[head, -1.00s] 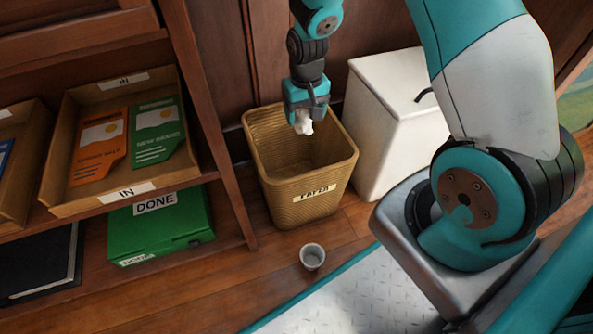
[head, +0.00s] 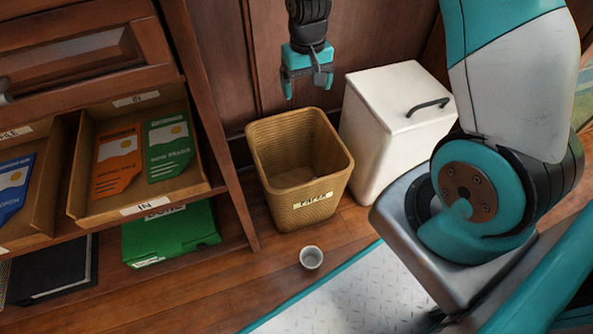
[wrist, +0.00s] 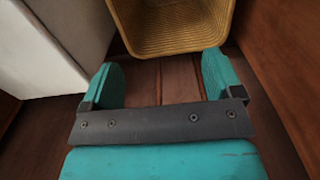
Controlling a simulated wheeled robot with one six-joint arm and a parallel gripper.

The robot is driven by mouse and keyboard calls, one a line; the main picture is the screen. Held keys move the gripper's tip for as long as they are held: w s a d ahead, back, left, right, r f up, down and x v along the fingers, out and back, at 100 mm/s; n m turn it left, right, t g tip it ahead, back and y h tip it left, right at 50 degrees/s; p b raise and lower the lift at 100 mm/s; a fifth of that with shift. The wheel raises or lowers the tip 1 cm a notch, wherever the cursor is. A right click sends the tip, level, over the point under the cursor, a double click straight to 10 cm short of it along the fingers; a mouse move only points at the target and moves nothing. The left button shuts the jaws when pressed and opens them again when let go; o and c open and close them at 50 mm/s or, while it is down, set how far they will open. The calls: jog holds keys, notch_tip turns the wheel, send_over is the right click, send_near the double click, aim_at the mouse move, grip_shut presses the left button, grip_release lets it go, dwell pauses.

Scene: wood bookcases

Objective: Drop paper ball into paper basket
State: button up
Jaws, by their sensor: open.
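The paper basket (head: 290,212) is a tan woven bin labelled PAPER, upright on the wood floor beside the bookcase. The part of its inside that shows in the head view looks empty, but the near inner wall hides some of the bottom. My gripper (head: 304,88) is open and empty, above and toward the back of the basket, near the wood panel. In the wrist view my open fingers (wrist: 163,70) have floor between them, and part of the basket (wrist: 175,25) shows at the top.
A white lidded bin (head: 385,130) with a dark handle stands close right of the basket. The bookcase at left holds a tray (head: 190,186) labelled IN and a green box (head: 172,236).

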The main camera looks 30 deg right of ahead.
notch_tip(320, 180, up, 4)
jog(key=shift+p, duration=0.55)
jog(key=shift+r, duration=0.1)
jog(key=s+a+r+n+y+p, duration=0.15)
jog(key=s+a+r+n, duration=0.35)
jog(key=s+a+r, duration=0.5)
jog(key=s+a+r+n+y, duration=0.35)
jog(key=s+a+r, duration=0.4)
jog(key=s, duration=0.45)
notch_tip(320, 180, up, 38)
jog(key=p, duration=3.8)
jog(key=shift+s+n+h, duration=0.2)
jog(key=shift+n+h, duration=0.15)
jog(key=shift+h, duration=0.05)
